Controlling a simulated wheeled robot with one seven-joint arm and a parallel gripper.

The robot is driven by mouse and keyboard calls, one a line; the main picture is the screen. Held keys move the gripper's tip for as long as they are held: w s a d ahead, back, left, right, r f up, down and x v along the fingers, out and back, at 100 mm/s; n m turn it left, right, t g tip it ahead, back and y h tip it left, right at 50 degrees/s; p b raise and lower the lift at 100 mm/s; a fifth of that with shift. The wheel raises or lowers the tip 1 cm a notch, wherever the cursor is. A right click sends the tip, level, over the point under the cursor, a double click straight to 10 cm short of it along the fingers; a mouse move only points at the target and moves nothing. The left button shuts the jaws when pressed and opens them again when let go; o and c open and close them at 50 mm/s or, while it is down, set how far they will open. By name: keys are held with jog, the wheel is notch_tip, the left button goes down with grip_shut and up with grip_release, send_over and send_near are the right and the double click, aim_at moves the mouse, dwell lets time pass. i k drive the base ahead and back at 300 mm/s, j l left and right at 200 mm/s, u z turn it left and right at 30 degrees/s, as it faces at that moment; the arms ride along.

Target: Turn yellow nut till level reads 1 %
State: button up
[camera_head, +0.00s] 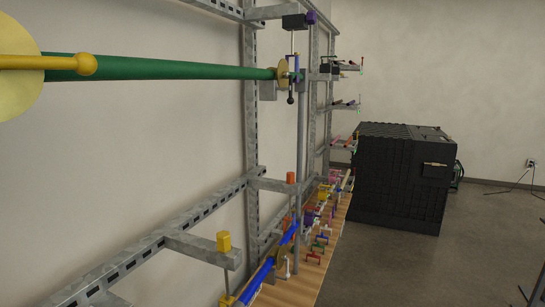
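A yellow block-shaped piece (223,242) sits on top of a thin upright rod, beside a grey bracket arm at the lower middle. It may be the yellow nut, but I cannot tell for sure. Another small yellow piece (227,300) shows at the bottom edge near a blue bar (258,278). No level reading can be made out in this view. My gripper is not in view.
A green pipe (170,69) with a yellow disc (18,66) and yellow rod (50,62) crosses the upper left. Slotted grey rails (250,110) stand along the wall. Small coloured parts crowd a wooden bench (300,285). A black crate (397,180) stands right; floor before it is clear.

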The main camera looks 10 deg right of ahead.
aim_at(224, 246)
jog(key=j+u, duration=0.2)
jog(key=u, duration=1.3)
jog(key=z, duration=0.4)
jog(key=l+z, duration=0.15)
jog(key=z, duration=0.6)
jog(key=l+z, duration=0.15)
jog(key=z, duration=0.2)
jog(key=u, duration=0.4)
jog(key=i+l+u, duration=0.1)
jog(key=u, duration=0.25)
jog(key=l+u, duration=0.15)
jog(key=u, duration=0.25)
jog(key=l+u, duration=0.15)
jog(key=u, duration=0.2)
